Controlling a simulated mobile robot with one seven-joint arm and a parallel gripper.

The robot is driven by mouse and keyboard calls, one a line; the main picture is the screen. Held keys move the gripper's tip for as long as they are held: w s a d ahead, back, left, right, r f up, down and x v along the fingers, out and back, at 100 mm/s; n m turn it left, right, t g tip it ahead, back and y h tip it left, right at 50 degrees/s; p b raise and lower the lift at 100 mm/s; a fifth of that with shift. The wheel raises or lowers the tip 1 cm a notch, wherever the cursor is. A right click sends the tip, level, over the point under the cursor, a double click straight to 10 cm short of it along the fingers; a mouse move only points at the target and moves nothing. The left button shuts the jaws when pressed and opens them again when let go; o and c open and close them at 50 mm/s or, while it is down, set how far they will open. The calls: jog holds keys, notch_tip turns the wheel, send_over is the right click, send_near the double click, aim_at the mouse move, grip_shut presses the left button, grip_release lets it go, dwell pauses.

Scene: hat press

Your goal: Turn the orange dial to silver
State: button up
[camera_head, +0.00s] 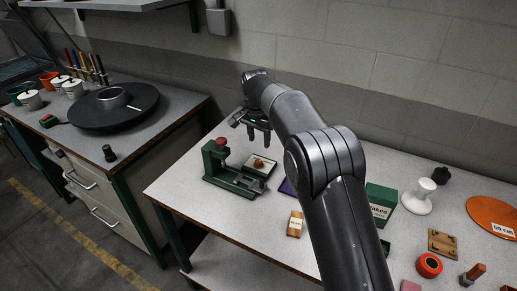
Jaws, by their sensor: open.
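A small round orange piece with a dark centre (428,264) sits on the right table near the front; it looks most like the orange dial. A larger flat orange disc (492,215) with a "59 cm" label lies at the right edge, partly cut off. I cannot make out a silver mark on either. My gripper (259,136) points down, open and empty, above the back left of the table. It is behind a green press with a red knob (215,160) and far left of both orange things.
A wooden block (295,224), green box (381,205), white stand (418,197) and wooden plate (442,243) stand on the table (240,222). My arm crosses the middle and hides part of it. The left bench holds a black round plate (95,118) and several pots.

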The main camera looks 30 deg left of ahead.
aim_at(258, 161)
jog(key=s+n+t, duration=0.1)
jog(key=s+t, duration=0.2)
jog(key=s, duration=0.1)
jog(key=x, duration=1.1)
jog(key=shift+w+a, duration=0.15)
jog(key=shift+a, duration=0.25)
jog(key=shift+c, duration=0.5)
